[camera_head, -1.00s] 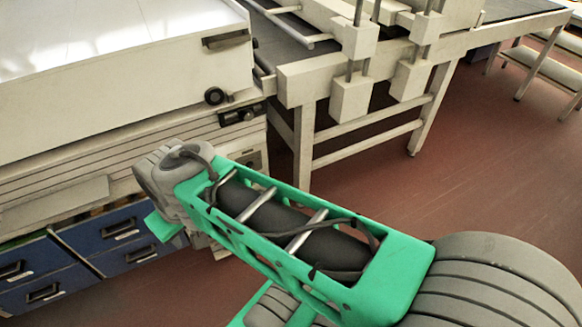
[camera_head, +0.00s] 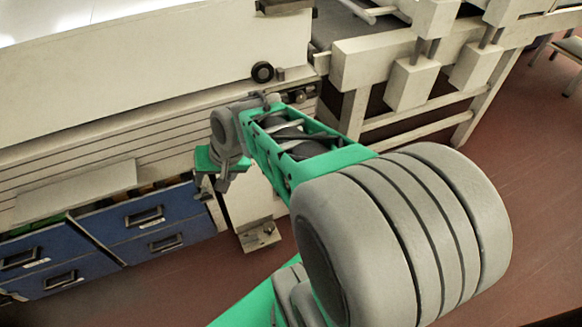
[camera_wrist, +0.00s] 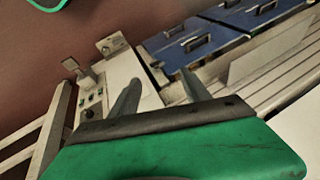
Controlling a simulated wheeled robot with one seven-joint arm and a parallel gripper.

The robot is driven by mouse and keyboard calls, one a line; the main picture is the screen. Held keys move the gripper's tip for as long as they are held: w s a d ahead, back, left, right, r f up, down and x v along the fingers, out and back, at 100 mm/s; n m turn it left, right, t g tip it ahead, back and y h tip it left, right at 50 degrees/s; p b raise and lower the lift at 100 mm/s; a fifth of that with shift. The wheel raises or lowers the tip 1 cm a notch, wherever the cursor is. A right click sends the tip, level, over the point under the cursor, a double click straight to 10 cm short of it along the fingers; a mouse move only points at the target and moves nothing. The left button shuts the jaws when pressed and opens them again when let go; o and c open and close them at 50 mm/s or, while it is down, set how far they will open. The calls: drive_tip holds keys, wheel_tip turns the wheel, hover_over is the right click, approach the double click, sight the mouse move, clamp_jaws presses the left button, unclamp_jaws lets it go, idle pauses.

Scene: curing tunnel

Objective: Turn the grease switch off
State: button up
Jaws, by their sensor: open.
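My gripper (camera_head: 220,182) is in front of the cream machine's lower right side in the head view, beside the blue drawers. In the wrist view my gripper (camera_wrist: 160,88) has its two grey fingers apart, with nothing between them. Beyond the left finger, a control panel (camera_wrist: 94,99) on the pale cabinet end carries several small switches or buttons, some green. A small plate with a dark knob (camera_wrist: 112,45) stands out from the cabinet, clear of the fingers. I cannot tell which of these is the grease switch. In the head view my arm hides the panel.
Blue drawers (camera_head: 150,217) with dark handles lie left of my gripper. A round black knob (camera_head: 262,72) is on the machine above my arm. A conveyor frame (camera_head: 375,55) with hanging blocks stands at right.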

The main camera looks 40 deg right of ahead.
drive_tip(key=w+d+f+m+t+y+b, duration=0.1)
drive_tip(key=w+d+f+m+t+b, duration=0.15)
drive_tip(key=d+f+m+b, duration=0.35)
drive_tip(key=w+d+f+m+t+b, duration=0.2)
drive_tip(key=w+d+f+m+b, duration=0.1)
drive_tip(key=f, duration=0.5)
drive_tip(key=w+d+f+m+t+y+b, duration=0.1)
drive_tip(key=w+d+f+m+t+b, duration=0.15)
drive_tip(key=d+f+m+b, duration=0.35)
drive_tip(key=s+d+f+m+t+h+b, duration=0.3)
drive_tip(key=d+f+m+h+b, duration=0.1)
drive_tip(key=d+m, duration=0.45)
drive_tip(key=s+d+f+m+t+h+b, duration=0.3)
drive_tip(key=d+f+m+h+b, duration=0.1)
drive_tip(key=d+m, duration=0.45)
drive_tip(key=b+x, duration=0.1)
drive_tip(key=x, duration=0.6)
drive_tip(key=shift+w+d+n+b, duration=0.2)
drive_tip(key=shift+d+n+b, duration=0.1)
drive_tip(key=shift+d+n, duration=0.15)
clamp_jaws()
